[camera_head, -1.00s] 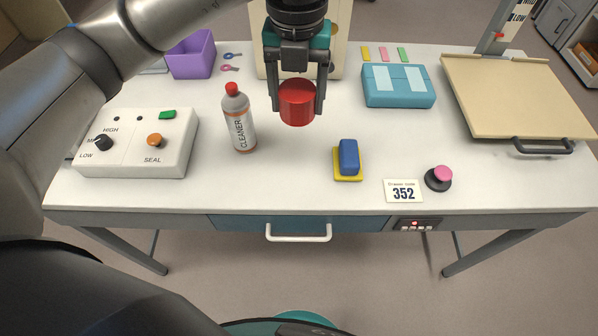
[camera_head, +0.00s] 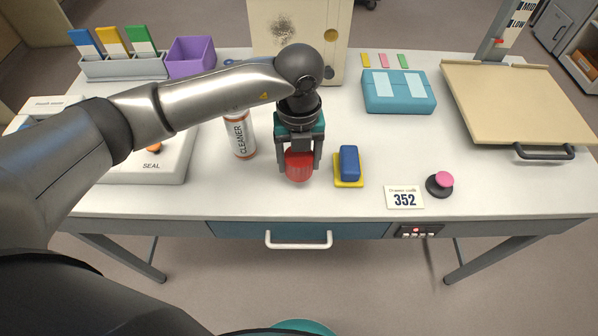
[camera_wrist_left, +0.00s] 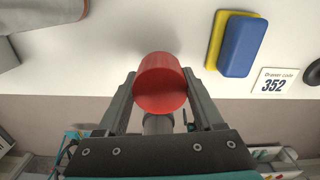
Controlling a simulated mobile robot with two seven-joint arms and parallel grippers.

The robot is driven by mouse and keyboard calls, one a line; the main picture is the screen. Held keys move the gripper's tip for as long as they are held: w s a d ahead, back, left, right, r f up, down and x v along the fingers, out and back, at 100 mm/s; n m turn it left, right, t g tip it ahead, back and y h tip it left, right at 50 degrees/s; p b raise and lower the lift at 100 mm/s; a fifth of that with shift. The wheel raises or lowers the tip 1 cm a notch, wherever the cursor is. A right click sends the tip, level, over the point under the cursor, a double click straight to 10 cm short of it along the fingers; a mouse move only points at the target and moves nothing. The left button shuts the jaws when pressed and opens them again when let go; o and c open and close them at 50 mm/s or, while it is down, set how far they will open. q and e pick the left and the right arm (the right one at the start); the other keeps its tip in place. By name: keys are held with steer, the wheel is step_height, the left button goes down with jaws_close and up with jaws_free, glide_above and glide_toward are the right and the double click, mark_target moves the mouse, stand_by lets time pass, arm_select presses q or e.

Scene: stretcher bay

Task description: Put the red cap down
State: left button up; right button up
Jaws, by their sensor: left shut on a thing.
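The red cap (camera_head: 299,166) is a ribbed red cylinder between the fingers of my left gripper (camera_head: 299,163). My left gripper is shut on it and points down over the front middle of the white table (camera_head: 250,195). In the left wrist view, the red cap (camera_wrist_left: 160,82) sits between the two fingers of the gripper (camera_wrist_left: 162,90), with a soft shadow on the table beyond it. I cannot tell whether the cap touches the table. My right gripper is not in view.
A cleaner bottle (camera_head: 240,135) stands just left of the gripper. A blue block (camera_head: 349,162) on a yellow base (camera_head: 348,184) lies close to the right. The code card (camera_head: 404,197) and pink-topped knob (camera_head: 440,184) are further right. The table's front edge is near.

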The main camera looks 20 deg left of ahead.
mark_target(299, 156)
arm_select(q)
steer(key=shift+f, duration=2.3)
steer(key=shift+f+b, duration=0.2)
steer(key=shift+b, duration=0.15)
steer(key=o, duration=1.5)
steer(key=shift+o, duration=0.2)
steer(key=shift+r, duration=0.1)
step_height(299, 156, up, 12)
steer(key=shift+r+p, duration=0.1)
steer(key=shift+p, duration=0.6)
